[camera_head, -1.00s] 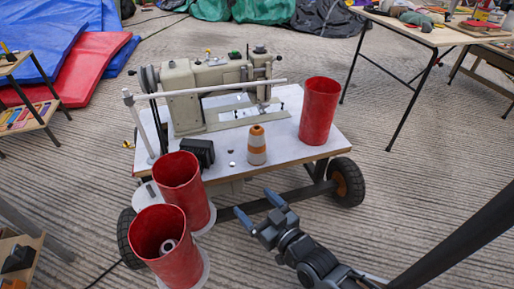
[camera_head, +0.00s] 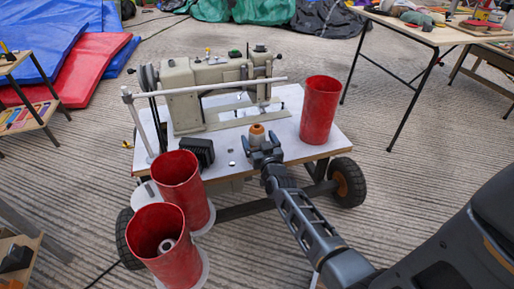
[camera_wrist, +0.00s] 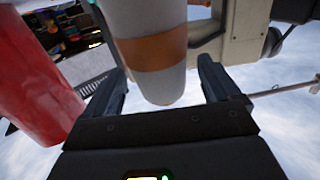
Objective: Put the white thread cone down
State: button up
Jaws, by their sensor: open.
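The thread cone (camera_head: 257,132), white with orange bands, stands upright on the sewing table (camera_head: 230,158), near its front edge. In the head view its lower part is hidden behind my gripper (camera_head: 263,144). My gripper is open, with a finger on either side of the cone. In the wrist view the cone (camera_wrist: 153,52) lies between the spread fingers (camera_wrist: 160,82), with a gap beside the right finger. Whether the left finger touches it I cannot tell. Another pale spool (camera_head: 167,246) sits inside the front red cylinder (camera_head: 178,268).
A red cylinder (camera_head: 320,110) stands on the table right of the cone; a small black box (camera_head: 199,151) is to its left. The sewing machine (camera_head: 205,90) is behind. Another red cylinder (camera_head: 181,187) stands at the left front. The table has wheels (camera_head: 346,181).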

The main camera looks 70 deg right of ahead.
jog(key=b+x, duration=0.1)
jog(key=x, duration=0.3)
jog(key=shift+r, duration=0.1)
jog(key=shift+c, duration=0.2)
jog(key=c, duration=1.5)
grip_shut()
jog(key=shift+r, duration=0.1)
